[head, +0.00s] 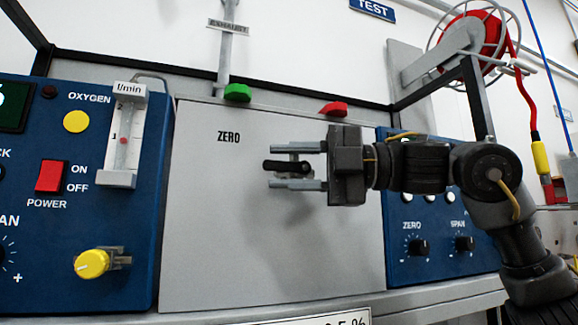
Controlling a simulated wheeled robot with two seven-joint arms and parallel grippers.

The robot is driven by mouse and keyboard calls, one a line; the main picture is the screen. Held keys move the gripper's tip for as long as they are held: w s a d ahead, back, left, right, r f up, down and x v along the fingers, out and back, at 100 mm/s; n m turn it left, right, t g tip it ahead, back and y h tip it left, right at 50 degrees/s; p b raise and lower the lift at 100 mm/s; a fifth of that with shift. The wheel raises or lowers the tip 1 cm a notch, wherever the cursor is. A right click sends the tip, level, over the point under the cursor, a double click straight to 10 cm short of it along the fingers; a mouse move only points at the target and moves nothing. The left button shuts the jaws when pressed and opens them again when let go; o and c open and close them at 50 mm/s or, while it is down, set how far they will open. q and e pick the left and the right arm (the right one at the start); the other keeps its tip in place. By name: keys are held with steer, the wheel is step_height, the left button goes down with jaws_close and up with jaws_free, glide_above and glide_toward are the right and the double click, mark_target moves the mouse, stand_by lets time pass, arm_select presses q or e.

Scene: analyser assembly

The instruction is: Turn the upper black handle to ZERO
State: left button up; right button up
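The black handle (284,166) is on the plain grey panel (215,220) in the middle of the head view. It lies roughly horizontal, its free end to the left. The printed ZERO label (228,137) is up and to the left of it. My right gripper (271,166) comes in from the right, with one finger above the handle and one below. The fingers are apart, with visible gaps to the handle, so the gripper is open. My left gripper is out of view.
A green knob (237,92) and a red knob (334,109) stick up at the panel's top edge. A blue panel (60,215) with a flowmeter (122,140) and yellow knob (92,264) is at left. Another blue panel (440,262) with dials sits behind my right arm.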

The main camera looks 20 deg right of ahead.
steer(key=shift+s+d, duration=0.2)
steer(key=shift+d, duration=0.35)
steer(key=b+v, duration=0.2)
steer(key=v, duration=0.7)
steer(key=shift+d, duration=0.35)
